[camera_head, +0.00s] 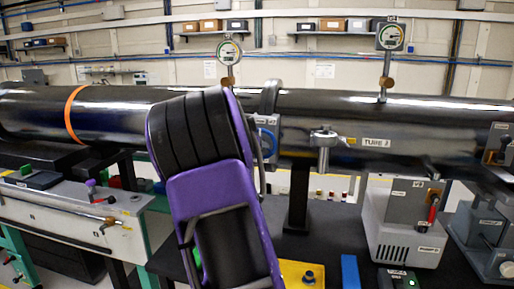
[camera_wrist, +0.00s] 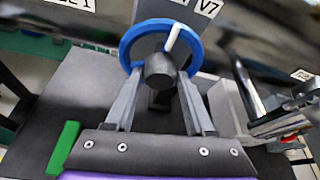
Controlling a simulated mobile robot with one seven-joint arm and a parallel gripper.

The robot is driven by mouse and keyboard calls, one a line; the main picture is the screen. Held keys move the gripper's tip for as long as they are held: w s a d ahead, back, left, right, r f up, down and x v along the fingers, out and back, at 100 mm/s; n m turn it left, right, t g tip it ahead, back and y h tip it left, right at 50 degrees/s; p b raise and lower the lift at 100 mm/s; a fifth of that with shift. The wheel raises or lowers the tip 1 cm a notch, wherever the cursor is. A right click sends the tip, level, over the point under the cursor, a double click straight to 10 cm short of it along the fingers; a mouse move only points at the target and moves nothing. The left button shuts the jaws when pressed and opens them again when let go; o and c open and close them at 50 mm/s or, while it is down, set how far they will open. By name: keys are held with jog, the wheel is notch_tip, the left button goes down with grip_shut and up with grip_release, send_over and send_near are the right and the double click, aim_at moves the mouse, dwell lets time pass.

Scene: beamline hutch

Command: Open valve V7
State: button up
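Valve V7 (camera_wrist: 128,52) shows in the wrist view as a blue ring wheel with a dark grey round hub (camera_wrist: 159,68) and a white bar at its upper right. A white V7 label (camera_wrist: 208,8) is just above it. My gripper (camera_wrist: 160,76) reaches toward the wheel with its two grey fingers spread, one on each side of the hub. The fingertips are near the hub's sides; I cannot tell whether they touch it.
A long dark beam pipe (camera_head: 390,120) runs across the head view, with gauges above it. A green block (camera_wrist: 63,148) lies on the dark bench at left in the wrist view. A grey pump unit (camera_head: 405,220) and a blue block (camera_head: 349,272) are at right in the head view.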

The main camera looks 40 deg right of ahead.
jog(key=o, duration=0.4)
jog(key=shift+c, duration=0.2)
jog(key=v, duration=1.7)
jog(key=shift+a, duration=0.25)
jog(key=shift+s, duration=0.1)
